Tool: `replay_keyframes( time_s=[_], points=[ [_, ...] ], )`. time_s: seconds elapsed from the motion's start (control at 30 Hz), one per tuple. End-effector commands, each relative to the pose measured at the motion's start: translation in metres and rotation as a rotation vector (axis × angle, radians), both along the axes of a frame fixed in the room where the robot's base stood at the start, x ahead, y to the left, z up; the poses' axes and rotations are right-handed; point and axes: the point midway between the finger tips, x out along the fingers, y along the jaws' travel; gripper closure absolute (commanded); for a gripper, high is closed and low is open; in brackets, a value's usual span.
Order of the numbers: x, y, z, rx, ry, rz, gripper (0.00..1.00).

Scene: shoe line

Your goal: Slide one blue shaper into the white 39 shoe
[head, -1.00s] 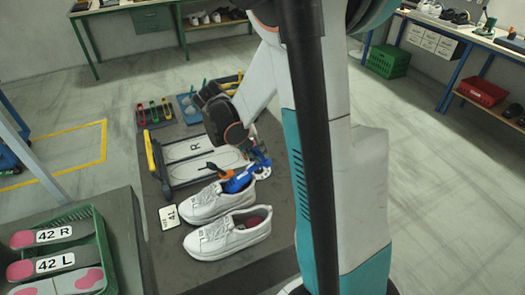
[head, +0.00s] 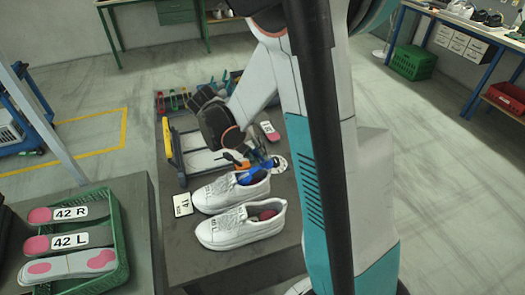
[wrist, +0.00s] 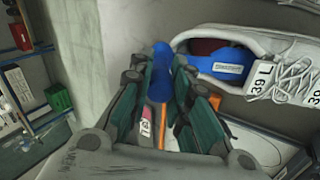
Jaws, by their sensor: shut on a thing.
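The white 39 L shoe (wrist: 262,60) lies at the upper right of the wrist view, with a blue piece (wrist: 225,66) inside its opening over a dark red lining. My gripper (wrist: 168,88) is shut on a blue shaper (wrist: 161,58), whose rounded end sticks out beyond the fingertips just left of the shoe's heel. I cannot tell whether the held shaper touches the shoe. In the head view, my gripper (head: 255,155) is beside the far white shoe (head: 226,193), and blue (head: 252,176) shows in that shoe's opening. My arm hides part of the gripper.
The other white shoe (head: 235,232) stands nearer, with a red lining. A 41 card (head: 182,205) lies left of them. A green crate (head: 122,262) with labelled insoles is at lower left. A tray with a yellow handle (head: 170,150) stands behind the shoes.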

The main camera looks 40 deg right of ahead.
Motion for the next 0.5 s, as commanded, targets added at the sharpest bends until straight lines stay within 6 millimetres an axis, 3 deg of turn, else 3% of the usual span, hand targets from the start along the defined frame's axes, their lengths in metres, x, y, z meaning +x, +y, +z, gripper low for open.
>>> replay_keyframes(
  time_s=[0.2,0.5],
  points=[
    [0.004,0.013,-0.007,0.017,-0.004,0.001,1.00],
    [0.004,0.014,-0.025,0.102,-0.031,-0.002,1.00]
  ],
)
